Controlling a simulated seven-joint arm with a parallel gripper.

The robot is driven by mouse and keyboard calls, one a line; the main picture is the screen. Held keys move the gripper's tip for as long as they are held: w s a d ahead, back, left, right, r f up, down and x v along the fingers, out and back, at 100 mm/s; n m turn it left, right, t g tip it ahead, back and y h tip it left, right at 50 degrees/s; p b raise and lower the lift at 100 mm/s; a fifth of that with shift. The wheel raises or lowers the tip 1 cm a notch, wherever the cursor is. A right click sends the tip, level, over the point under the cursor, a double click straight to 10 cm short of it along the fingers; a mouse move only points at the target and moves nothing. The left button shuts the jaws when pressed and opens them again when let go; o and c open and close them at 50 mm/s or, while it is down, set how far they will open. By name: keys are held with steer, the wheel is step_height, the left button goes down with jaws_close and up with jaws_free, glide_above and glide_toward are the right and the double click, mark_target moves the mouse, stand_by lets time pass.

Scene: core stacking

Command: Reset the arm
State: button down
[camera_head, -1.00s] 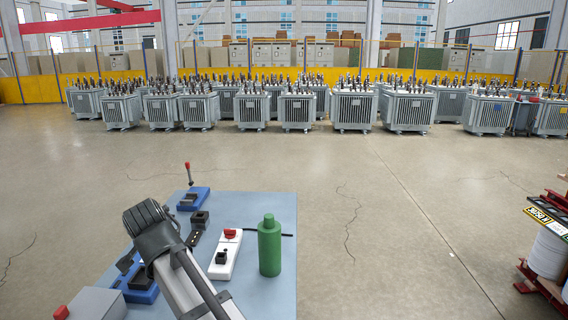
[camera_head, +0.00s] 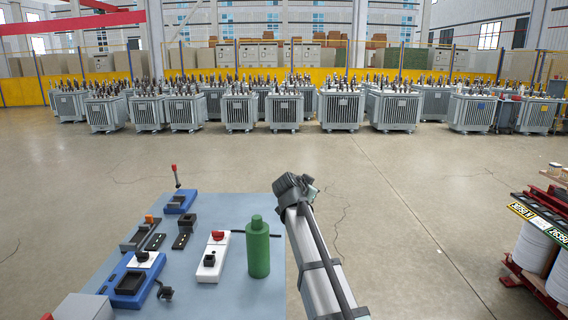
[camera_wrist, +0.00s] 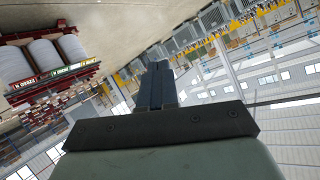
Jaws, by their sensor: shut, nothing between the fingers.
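My arm shows in the head view and reaches up along the right edge of the blue-grey table (camera_head: 215,290), its end (camera_head: 295,188) out past the table's right side. In the wrist view my gripper (camera_wrist: 157,68) has its two dark fingers together with nothing between them. It points out into the hall, away from the table. A green bottle (camera_head: 258,250) stands upright on the table, left of my arm and apart from it.
On the table are a white block with a red knob (camera_head: 213,258), a blue tray (camera_head: 130,282), a blue base with a red-tipped lever (camera_head: 180,203) and small dark parts. A red rack with white coils (camera_head: 535,250) stands at the right. Open floor lies beyond.

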steer(key=s+d+f+n+g, duration=0.25)
steer(key=s+f, duration=0.45)
steer(key=f, duration=0.8)
steer(key=s+d+f+n+g+y, duration=0.1)
steer(key=s+d+f+g, duration=0.35)
steer(key=f, duration=1.15)
steer(key=s+d+f+n+g, duration=0.1)
steer(key=s+f+g, duration=0.1)
steer(key=s+f, duration=1)
steer(key=s+d+f+n+g+y, duration=0.2)
steer(key=s+f+n+g, duration=0.15)
steer(key=s+f, duration=1.35)
steer(key=s+f+g+y, duration=0.1)
steer(key=s+f+g, duration=0.2)
steer(key=s, duration=0.9)
steer(key=s+a+f+n+g+y, duration=0.1)
steer(key=s+f+g, duration=0.2)
steer(key=s, duration=0.9)
steer(key=shift+a+f, duration=0.25)
steer(key=shift+f, duration=0.4)
steer(key=shift+s, duration=0.1)
